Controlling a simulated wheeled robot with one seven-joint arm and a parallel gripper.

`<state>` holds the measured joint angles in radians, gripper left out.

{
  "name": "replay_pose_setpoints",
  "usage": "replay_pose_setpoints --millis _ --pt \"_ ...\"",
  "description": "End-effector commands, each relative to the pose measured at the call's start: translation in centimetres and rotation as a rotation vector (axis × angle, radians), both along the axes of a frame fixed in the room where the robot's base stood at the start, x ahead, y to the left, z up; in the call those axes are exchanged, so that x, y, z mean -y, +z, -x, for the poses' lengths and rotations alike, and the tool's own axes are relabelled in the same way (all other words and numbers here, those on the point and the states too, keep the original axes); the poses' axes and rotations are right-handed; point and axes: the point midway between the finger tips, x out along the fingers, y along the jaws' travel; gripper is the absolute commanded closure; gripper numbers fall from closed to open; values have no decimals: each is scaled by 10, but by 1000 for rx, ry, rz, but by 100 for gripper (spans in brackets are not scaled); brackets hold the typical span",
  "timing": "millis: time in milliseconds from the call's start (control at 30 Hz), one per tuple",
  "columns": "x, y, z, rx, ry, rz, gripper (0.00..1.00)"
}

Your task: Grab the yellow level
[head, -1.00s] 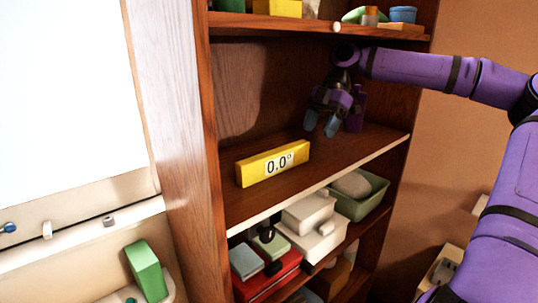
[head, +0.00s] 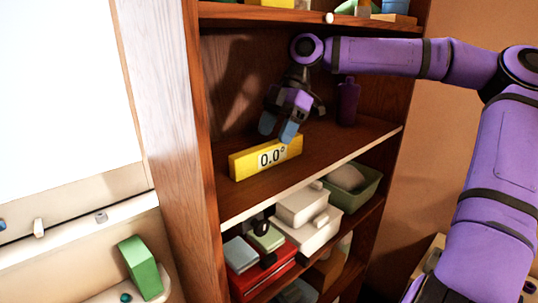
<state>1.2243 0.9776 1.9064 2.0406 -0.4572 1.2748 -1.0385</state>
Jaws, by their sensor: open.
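My gripper (head: 278,131) reaches into the shelf from the right and points down. Its blue fingertips are apart and empty, just above and behind the right part of the level. I cannot tell whether a fingertip touches it.
A dark purple bottle (head: 348,101) stands on the same shelf (head: 330,150), right of my gripper. The upper shelf (head: 240,15) is close above my arm. Below are white boxes (head: 303,206), a red box (head: 262,275) and a green bin (head: 358,195). The shelf's left side panel (head: 200,150) is near the level.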

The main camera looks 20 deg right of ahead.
Motion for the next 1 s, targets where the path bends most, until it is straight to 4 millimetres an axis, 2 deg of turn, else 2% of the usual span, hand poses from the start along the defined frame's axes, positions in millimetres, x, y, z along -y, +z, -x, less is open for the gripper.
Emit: replay_pose_setpoints --millis 100,233,400,600,833,867,1000 --pt "-9 -20 3 -3 3 2 43" --pt "-16 -34 6 -3 1 2 43" --pt "-21 -42 7 -2 0 1 43" --pt "-21 -42 7 -2 0 1 43" --pt "-21 -42 7 -2 0 1 95" --pt "-21 -42 7 -1 0 0 100" --pt "-21 -42 7 -1 0 0 100"
